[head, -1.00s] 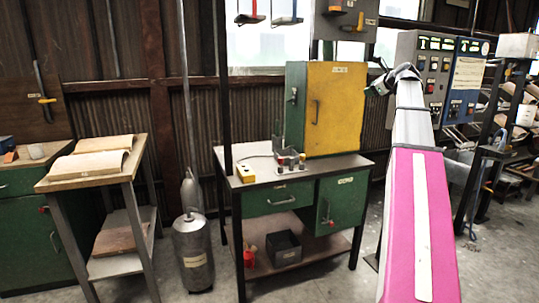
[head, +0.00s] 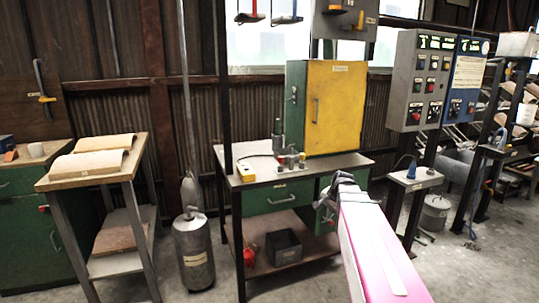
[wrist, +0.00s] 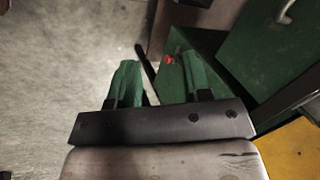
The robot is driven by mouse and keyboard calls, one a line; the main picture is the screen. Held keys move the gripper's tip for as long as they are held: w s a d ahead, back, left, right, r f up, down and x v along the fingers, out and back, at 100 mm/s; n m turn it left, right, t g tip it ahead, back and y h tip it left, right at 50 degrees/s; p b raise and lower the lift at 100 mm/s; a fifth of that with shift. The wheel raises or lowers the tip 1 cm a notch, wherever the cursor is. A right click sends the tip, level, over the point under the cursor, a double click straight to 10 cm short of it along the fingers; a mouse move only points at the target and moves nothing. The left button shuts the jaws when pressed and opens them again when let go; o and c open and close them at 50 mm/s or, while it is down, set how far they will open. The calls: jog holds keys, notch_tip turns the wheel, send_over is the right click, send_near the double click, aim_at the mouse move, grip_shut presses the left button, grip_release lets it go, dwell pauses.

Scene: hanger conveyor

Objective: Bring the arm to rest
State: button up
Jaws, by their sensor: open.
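My arm reaches up from the bottom right of the head view, pink and white. My gripper (head: 338,186) is at its far end, dark and small, in front of the right side of the green workbench. In the wrist view, my gripper (wrist: 157,78) shows two green-tipped fingers standing apart on a dark crossbar. It is open, and nothing shows between the fingers. The concrete floor and green cabinet fronts lie beyond the fingers.
The workbench (head: 262,170) carries a yellow-doored cabinet (head: 335,105). Grey and blue control panels (head: 418,80) stand to the right.

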jog(key=s+a+f+n+g+h, duration=0.1)
jog(key=s+a+f+n, duration=0.1)
jog(key=s+f+n, duration=0.2)
jog(key=s+a+f+n+g+h, duration=0.1)
jog(key=s+a+f+n+g, duration=0.1)
jog(key=s+f, duration=0.8)
jog(key=s+a+n, duration=0.1)
jog(key=s+n, duration=0.1)
jog(key=shift+s+n+g, duration=0.25)
jog(key=shift+n+g, duration=0.05)
jog(key=shift+n, duration=0.1)
jog(key=shift+o, duration=0.3)
